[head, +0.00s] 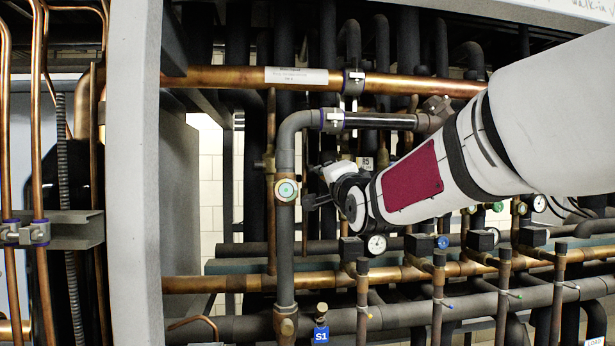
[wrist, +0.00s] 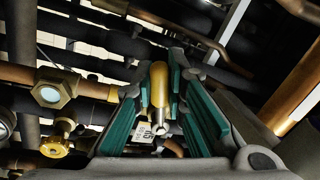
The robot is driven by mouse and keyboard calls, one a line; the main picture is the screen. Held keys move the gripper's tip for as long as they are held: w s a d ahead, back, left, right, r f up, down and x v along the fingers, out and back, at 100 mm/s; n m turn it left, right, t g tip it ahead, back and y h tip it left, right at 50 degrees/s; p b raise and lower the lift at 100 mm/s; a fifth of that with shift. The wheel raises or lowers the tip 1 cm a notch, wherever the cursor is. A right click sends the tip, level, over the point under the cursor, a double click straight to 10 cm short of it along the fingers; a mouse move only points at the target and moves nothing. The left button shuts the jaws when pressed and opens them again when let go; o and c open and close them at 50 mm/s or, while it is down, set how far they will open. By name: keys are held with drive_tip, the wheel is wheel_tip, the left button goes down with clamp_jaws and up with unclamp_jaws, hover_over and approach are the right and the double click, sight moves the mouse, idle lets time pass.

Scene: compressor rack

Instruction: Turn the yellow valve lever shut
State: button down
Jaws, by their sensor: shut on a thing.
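The yellow valve lever (wrist: 159,84) shows in the wrist view, running lengthwise between the two green finger pads of my gripper (wrist: 172,88). The jaws are closed on it, though gaps beside the pads make the exact contact hard to see. In the head view my gripper (head: 318,199) reaches in from the right, its fingers close to the vertical grey pipe. There the lever is hidden behind the gripper and wrist. A white tag (wrist: 144,131) hangs near the lever in the wrist view.
A sight glass (head: 287,190) sits on the vertical pipe just left of my gripper; a brass-cased one (wrist: 50,95) shows in the wrist view. A pressure gauge (head: 376,245) is below my wrist. A copper pipe (head: 230,78) crosses above. A grey upright (head: 134,180) stands left.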

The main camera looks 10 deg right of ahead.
drive_tip(key=c, duration=1.6)
unclamp_jaws()
drive_tip(key=s, duration=0.4)
drive_tip(key=s+f, duration=0.1)
drive_tip(key=s, duration=0.3)
drive_tip(key=s+d+f, duration=0.1)
drive_tip(key=s, duration=0.2)
drive_tip(key=shift+s+f, duration=0.1)
drive_tip(key=shift+s, duration=0.3)
